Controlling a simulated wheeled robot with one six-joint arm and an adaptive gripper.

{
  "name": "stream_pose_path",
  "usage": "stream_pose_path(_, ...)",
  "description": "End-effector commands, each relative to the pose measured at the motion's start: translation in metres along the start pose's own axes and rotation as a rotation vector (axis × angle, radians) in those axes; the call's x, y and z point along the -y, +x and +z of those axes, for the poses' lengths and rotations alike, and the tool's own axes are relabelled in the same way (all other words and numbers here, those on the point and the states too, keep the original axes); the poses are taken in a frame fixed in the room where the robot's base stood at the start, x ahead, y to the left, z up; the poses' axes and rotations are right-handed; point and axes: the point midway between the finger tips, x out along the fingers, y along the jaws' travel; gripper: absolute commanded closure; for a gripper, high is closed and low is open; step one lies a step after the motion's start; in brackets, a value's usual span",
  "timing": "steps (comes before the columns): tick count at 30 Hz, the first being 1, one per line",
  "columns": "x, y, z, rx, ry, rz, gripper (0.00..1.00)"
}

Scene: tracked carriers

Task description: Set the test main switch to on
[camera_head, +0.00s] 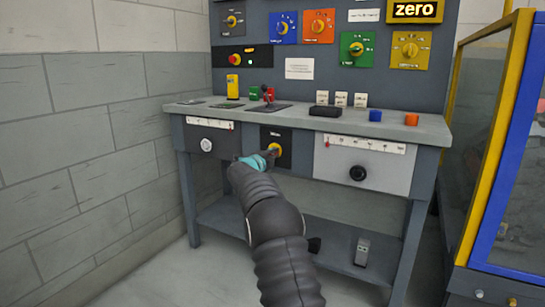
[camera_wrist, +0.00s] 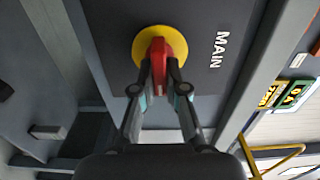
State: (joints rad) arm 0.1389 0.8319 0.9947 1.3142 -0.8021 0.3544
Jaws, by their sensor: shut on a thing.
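The main switch is a red handle (camera_wrist: 157,52) on a round yellow plate (camera_wrist: 174,36), set in a dark panel (camera_wrist: 208,20) lettered MAIN. In the head view the switch's yellow plate (camera_head: 275,147) shows below the bench top, between two drawer fronts. My gripper (camera_wrist: 159,74) is shut on the red handle, one finger on each side; it also shows in the head view (camera_head: 269,154). In the wrist view the handle runs roughly along the line of the lettering. I cannot make out any on or off marks, and the fingers cover part of the handle.
The bench top (camera_head: 432,128) holds several small switches and blocks. Several coloured dial panels, such as an orange one (camera_head: 319,26), and a lit "zero" display (camera_head: 415,10) are above. A white drawer front (camera_head: 340,175) is to the right, with a lower shelf (camera_head: 330,245) below.

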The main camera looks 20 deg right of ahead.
Motion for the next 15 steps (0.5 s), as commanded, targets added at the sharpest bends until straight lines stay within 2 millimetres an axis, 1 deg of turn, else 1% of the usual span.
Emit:
stream_pose_path(1,-0.0025,0.0012,-0.0028,-0.007,0.003,0.003,1.00)
stream_pose_path(12,-0.0025,0.0014,-0.0030,-0.008,0.006,0.003,1.00)
stream_pose_path(13,-0.0025,0.0014,-0.0030,-0.008,0.006,0.003,0.85)
stream_pose_path(14,-0.0025,0.0014,-0.0029,-0.007,0.006,0.003,0.78)
stream_pose_path(15,-0.0024,0.0012,-0.0026,-0.007,0.006,0.003,0.68)
